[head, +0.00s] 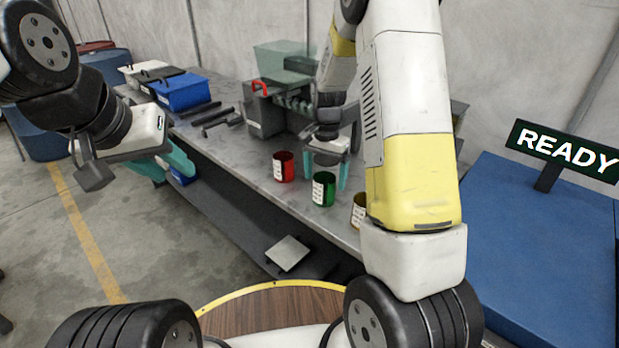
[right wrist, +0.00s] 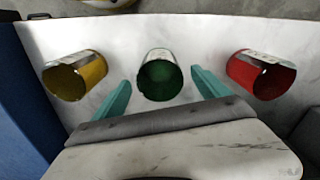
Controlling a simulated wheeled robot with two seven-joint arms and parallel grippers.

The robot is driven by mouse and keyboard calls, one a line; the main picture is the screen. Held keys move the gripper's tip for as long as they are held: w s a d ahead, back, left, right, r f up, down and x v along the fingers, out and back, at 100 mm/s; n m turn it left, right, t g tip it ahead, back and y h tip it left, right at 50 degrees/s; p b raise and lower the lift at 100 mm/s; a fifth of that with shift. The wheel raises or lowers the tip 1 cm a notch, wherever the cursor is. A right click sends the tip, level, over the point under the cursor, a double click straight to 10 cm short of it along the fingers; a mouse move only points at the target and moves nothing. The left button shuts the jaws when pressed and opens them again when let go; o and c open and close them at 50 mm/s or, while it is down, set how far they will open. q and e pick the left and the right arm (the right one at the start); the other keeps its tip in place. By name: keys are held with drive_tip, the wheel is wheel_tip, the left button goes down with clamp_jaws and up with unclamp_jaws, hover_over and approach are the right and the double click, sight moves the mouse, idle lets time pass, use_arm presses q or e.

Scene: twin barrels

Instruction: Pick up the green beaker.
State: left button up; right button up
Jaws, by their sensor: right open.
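The green beaker (head: 323,190) stands upright on the grey workbench, with a white label on its side. My right gripper (head: 325,180) is open and empty, with its teal fingers pointing down at the beaker. In the right wrist view the green beaker (right wrist: 160,76) lies midway between the two fingertips (right wrist: 160,82), at about their tips, with clear gaps on both sides. I cannot tell exactly how far the fingers reach past its rim.
A red beaker (head: 284,167) and a yellow beaker (head: 358,211), partly hidden by my right arm, stand on either side of the green one. Blue bin (head: 184,92), dark tools and a grey toolbox (head: 264,118) are further back. A READY sign (head: 566,150) stands right.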

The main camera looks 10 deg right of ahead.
sight(324, 191)
wheel_tip(324, 191, down, 6)
drive_tip(key=shift+a+r, duration=0.1)
drive_tip(key=c, duration=1.5)
drive_tip(key=shift+r, duration=0.1)
